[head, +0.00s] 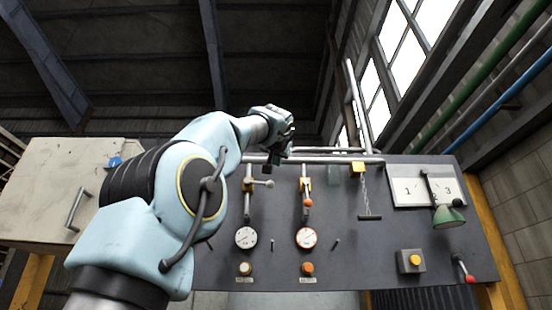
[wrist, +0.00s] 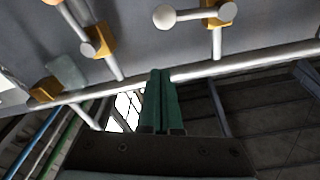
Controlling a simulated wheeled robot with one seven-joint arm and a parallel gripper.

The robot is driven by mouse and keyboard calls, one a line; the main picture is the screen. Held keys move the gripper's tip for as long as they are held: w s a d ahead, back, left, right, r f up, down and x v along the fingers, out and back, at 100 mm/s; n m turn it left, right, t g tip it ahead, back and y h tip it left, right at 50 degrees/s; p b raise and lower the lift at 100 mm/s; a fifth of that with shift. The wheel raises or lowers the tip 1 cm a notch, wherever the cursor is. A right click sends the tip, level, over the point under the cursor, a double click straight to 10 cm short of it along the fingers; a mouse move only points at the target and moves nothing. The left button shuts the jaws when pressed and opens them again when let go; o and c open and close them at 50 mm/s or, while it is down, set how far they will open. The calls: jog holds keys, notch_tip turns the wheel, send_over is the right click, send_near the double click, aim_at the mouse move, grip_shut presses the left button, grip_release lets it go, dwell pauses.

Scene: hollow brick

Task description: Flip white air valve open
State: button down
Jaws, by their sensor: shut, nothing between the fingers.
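The white air valve has a yellow body (wrist: 222,14) on a vertical pipe. Its lever sticks out sideways, ending in a white ball (wrist: 164,18). In the head view the white ball (head: 270,184) points right of the pipe, roughly level. My gripper (head: 272,162) is just above the valve, in front of the horizontal pipe. In the wrist view its green fingers (wrist: 161,74) are together and empty. The white ball lies beyond the fingertips, apart from them. The wrist picture appears upside down.
A second valve with a red-orange ball (head: 308,203) is to the right, its lever hanging down. A horizontal pipe (head: 340,160) crosses the top of the grey panel (head: 350,250). Gauges (head: 246,237) sit below.

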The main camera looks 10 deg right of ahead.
aim_at(260, 183)
jog(key=shift+w+a+f, duration=0.1)
jog(key=shift+w+f, duration=0.65)
jog(key=shift+w, duration=0.25)
jog(key=shift+w+a+f, duration=0.1)
jog(key=shift+w+f, duration=0.65)
jog(key=shift+w, duration=0.2)
jog(key=shift+s, duration=0.1)
